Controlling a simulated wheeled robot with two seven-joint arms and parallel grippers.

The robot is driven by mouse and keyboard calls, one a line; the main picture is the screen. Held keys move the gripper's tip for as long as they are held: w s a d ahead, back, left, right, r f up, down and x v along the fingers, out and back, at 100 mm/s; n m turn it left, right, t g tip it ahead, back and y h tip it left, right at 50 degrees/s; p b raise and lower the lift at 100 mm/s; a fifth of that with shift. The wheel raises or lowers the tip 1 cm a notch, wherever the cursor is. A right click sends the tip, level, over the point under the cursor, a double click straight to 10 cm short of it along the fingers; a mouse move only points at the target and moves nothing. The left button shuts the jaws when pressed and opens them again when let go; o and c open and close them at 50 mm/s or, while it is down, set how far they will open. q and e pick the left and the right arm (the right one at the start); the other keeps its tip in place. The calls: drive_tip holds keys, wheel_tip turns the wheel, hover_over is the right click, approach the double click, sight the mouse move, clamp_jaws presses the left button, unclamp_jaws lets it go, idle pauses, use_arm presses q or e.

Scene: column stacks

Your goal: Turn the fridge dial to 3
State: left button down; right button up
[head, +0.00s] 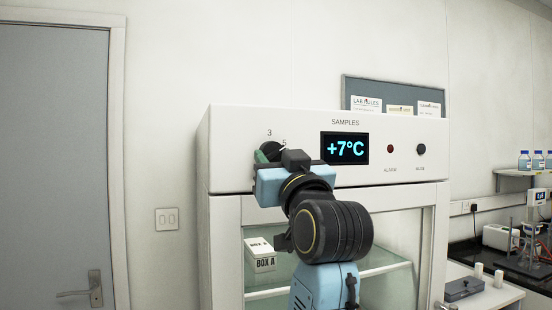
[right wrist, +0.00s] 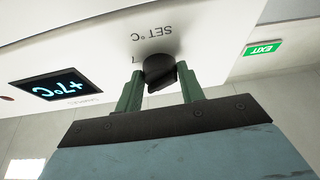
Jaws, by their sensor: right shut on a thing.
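The fridge dial (head: 271,147) is a dark round knob on the white top panel of the fridge (head: 228,150), left of the display. My right gripper (right wrist: 160,90) is shut on the dial. Which mark the dial points at is not clear. The display (head: 345,148) reads +7°C. My left gripper is not in view.
An alarm lamp (head: 390,149) and a black mute button (head: 421,149) are right of the display. A white box marked BOX A (head: 262,256) stands on a shelf behind the fridge's glass. A grey door (head: 55,160) is at left, a lab bench (head: 485,298) at right.

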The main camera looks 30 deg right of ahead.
drive_tip(key=n+y+p, duration=0.1)
drive_tip(key=n, duration=0.1)
drive_tip(key=n+y+p, duration=0.1)
drive_tip(key=n+p, duration=0.1)
drive_tip(key=n, duration=0.1)
drive_tip(key=n+y+p, duration=0.1)
drive_tip(key=n+y, duration=0.1)
drive_tip(key=n, duration=0.1)
drive_tip(key=shift+d+r+p, duration=0.3)
drive_tip(key=n+g+y+p, duration=0.1)
drive_tip(key=n+p, duration=0.1)
drive_tip(key=n, duration=0.1)
drive_tip(key=n+y+p, duration=0.2)
drive_tip(key=n+p, duration=0.1)
drive_tip(key=n, duration=0.1)
drive_tip(key=shift+s+d+r+n+g, duration=0.1)
drive_tip(key=shift+d+n+g, duration=0.05)
drive_tip(key=shift+n+g, duration=0.2)
drive_tip(key=o, duration=1)
drive_tip(key=shift+c, duration=0.2)
